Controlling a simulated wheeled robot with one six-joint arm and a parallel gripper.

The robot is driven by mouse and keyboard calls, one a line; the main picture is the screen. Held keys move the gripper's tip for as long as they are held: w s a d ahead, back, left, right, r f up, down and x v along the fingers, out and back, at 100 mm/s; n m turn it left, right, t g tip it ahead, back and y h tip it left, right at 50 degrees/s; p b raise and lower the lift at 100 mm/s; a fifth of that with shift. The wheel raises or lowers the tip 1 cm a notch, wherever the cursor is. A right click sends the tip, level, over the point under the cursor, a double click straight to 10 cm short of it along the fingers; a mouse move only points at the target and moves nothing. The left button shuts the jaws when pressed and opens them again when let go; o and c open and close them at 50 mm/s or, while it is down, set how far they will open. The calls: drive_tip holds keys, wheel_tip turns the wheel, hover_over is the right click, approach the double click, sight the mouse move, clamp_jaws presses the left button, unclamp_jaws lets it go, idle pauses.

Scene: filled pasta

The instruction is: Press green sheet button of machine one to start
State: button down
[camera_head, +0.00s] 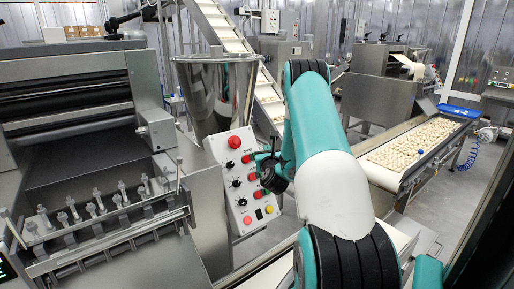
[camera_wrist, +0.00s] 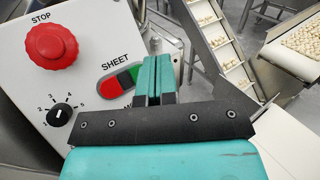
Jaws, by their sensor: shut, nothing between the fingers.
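The control panel of the machine (camera_head: 220,149) is a pale plate with a red stop knob (camera_head: 234,142), dials and several red buttons. In the wrist view, the SHEET button is a two-part oval with a red half (camera_wrist: 112,87) and a green half (camera_wrist: 132,73). The green half is partly covered by my gripper. My gripper (camera_wrist: 154,62) is shut and empty, its teal fingers together just right of the green half. I cannot tell whether the fingertips touch it.
The red STOP knob (camera_wrist: 52,46) and a black dial (camera_wrist: 60,115) sit left of the SHEET button. A steel hopper (camera_head: 215,95) stands behind the panel. A conveyor with pasta (camera_head: 420,145) runs at the right, with an inclined conveyor (camera_head: 228,35) at the back.

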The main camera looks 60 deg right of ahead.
drive_tip(key=w+p, duration=0.1)
drive_tip(key=p, duration=0.1)
drive_tip(key=w+f+p, duration=0.1)
drive_tip(key=p, duration=0.2)
drive_tip(key=w+d+p, duration=0.1)
drive_tip(key=p, duration=0.2)
drive_tip(key=shift+f, duration=0.35)
drive_tip(key=shift+w+f+p, duration=0.1)
drive_tip(key=shift+f+p, duration=0.15)
drive_tip(key=shift+p, duration=0.15)
drive_tip(key=shift+s+f+b, duration=0.1)
drive_tip(key=shift+s+b, duration=0.1)
drive_tip(key=shift+b, duration=1.2)
idle(0.7)
drive_tip(key=shift+s+a+r+b, duration=0.25)
drive_tip(key=shift+s+r+b, duration=0.3)
drive_tip(key=shift+b, duration=1.05)
drive_tip(key=shift+s+a+r+b, duration=0.2)
drive_tip(key=shift+s+r+b, duration=0.35)
drive_tip(key=shift+b, duration=1.1)
drive_tip(key=shift+s+a+r+b, duration=0.3)
drive_tip(key=shift+s+b, duration=0.45)
drive_tip(key=shift+b, duration=0.85)
